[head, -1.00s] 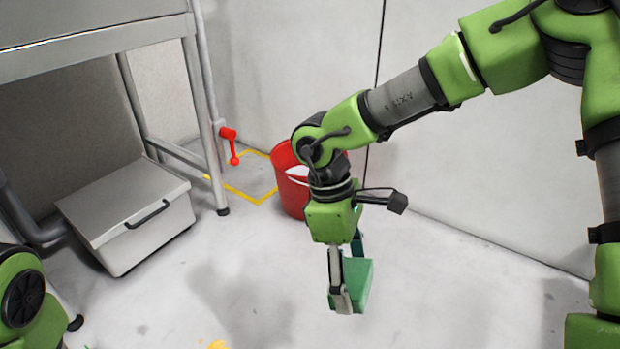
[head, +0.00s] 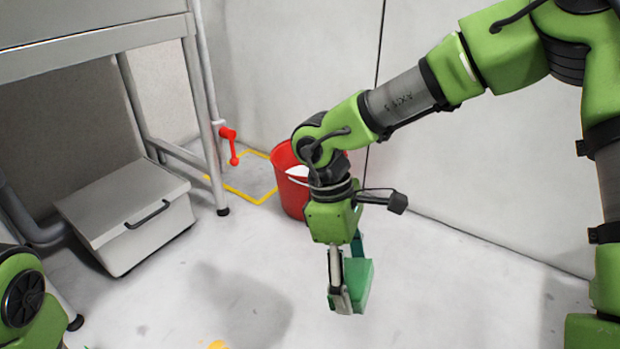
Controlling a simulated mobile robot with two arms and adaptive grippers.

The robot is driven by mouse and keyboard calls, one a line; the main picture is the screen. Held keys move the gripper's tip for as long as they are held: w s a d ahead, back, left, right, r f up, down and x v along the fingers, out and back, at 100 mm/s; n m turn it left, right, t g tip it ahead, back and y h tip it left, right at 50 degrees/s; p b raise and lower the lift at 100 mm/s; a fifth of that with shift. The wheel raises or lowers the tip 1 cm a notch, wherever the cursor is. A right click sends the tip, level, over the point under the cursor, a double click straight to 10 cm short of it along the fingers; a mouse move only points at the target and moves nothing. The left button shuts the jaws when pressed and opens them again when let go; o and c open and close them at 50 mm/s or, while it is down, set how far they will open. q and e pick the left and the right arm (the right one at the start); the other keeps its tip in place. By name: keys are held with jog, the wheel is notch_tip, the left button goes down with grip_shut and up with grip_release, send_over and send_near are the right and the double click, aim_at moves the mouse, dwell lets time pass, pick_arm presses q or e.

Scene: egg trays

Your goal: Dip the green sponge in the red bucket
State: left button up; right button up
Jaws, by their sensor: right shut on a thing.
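The green sponge (head: 358,283) is held in my right gripper (head: 346,287), which is shut on it and points down above the floor. The red bucket (head: 291,196) stands on the floor against the back wall, behind my right wrist. My wrist hides part of the bucket's right side and opening. The sponge is apart from the bucket, in front of it and lower in the picture. Part of my left arm shows at the left edge, but its gripper is out of view.
A grey lidded box (head: 133,222) sits on the floor at the left, beneath a metal table (head: 95,45). A red valve handle (head: 231,145) is by the table leg, left of the bucket. Yellow tape (head: 247,196) marks the floor there. The floor in front is mostly clear.

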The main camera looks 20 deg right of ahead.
aim_at(357, 279)
jog(key=shift+r, duration=0.1)
dwell(0.5)
notch_tip(357, 279, up, 4)
jog(key=p, duration=0.4)
